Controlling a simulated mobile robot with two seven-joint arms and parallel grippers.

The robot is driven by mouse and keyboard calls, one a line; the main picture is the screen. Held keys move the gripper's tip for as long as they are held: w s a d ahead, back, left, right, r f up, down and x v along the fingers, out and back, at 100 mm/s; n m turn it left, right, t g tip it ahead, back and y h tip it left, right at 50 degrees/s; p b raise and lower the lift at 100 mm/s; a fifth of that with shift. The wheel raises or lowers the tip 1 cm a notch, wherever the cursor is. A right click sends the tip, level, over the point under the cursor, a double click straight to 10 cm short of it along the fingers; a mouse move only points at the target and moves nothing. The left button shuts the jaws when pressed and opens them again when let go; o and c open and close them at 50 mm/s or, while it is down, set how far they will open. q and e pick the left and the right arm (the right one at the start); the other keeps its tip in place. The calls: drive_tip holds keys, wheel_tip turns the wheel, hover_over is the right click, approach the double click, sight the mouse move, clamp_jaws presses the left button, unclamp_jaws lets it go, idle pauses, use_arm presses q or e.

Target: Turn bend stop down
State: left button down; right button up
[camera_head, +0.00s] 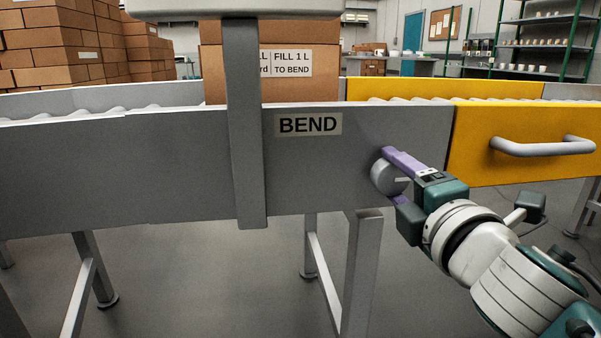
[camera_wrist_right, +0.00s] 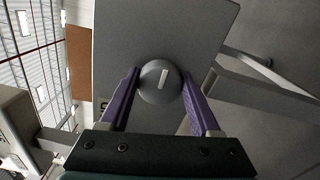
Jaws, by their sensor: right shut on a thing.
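A round grey knob (camera_head: 381,179) sits on the grey side panel of the conveyor, right of the "BEND" label (camera_head: 308,124). My right gripper (camera_head: 391,177) has its two purple fingers on either side of the knob and is shut on it. In the right wrist view the knob (camera_wrist_right: 160,82) sits between the fingertips, with a pale line mark on its face. The line stands nearly upright in that view, slightly tilted. My left gripper is not in view.
A cardboard box (camera_head: 215,75) with a "FILL 1 L TO BEND" label stands on the conveyor (camera_head: 120,170). A grey upright bar (camera_head: 246,130) hangs in front of the panel. A yellow section (camera_head: 520,125) with a grey handle (camera_head: 545,148) is at right. Cartons (camera_head: 60,50) are stacked behind left.

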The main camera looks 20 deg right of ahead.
drive_tip(key=o, duration=1.4)
drive_tip(key=v, duration=1)
